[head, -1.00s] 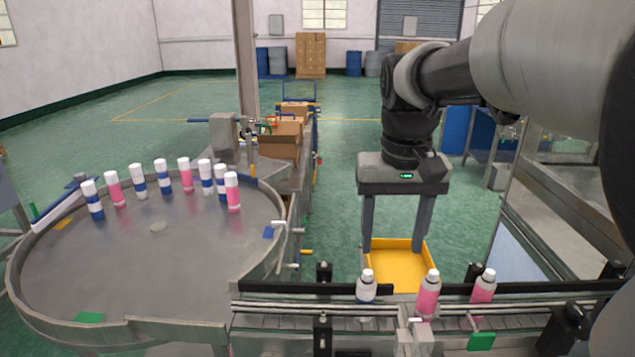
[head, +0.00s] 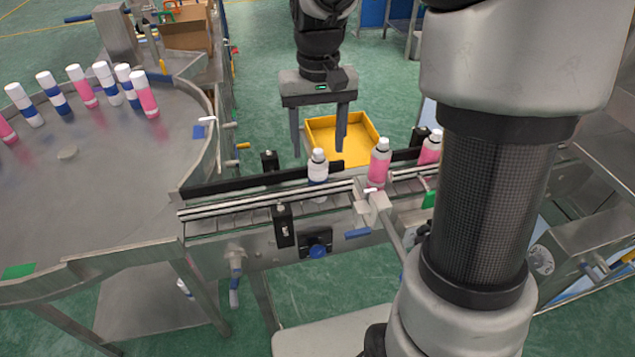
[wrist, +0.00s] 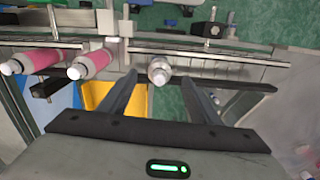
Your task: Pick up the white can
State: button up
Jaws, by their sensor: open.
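The white can (head: 318,168) stands upright on the conveyor, left of two pink cans. It has a white body, a dark shoulder, a white top and a blue band low down. In the wrist view the white can (wrist: 159,70) appears between and beyond my fingertips. My gripper (head: 320,148) is open and empty, its fingers pointing down behind the conveyor, above the yellow bin. In the wrist view my gripper (wrist: 157,85) shows both fingers spread wide, with no visible contact with the can.
Pink cans (head: 379,162) and (head: 430,147) stand right of the white can on the conveyor (head: 240,207). A dark guide rail (head: 250,183) runs along its far side. A yellow bin (head: 362,125) is on the floor behind. A round table (head: 110,190) with several cans is at left.

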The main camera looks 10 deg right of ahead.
aim_at(318, 165)
jog(key=shift+w+f, duration=0.15)
jog(key=shift+f, duration=3.4)
jog(key=shift+r, duration=0.1)
jog(key=c, duration=1.4)
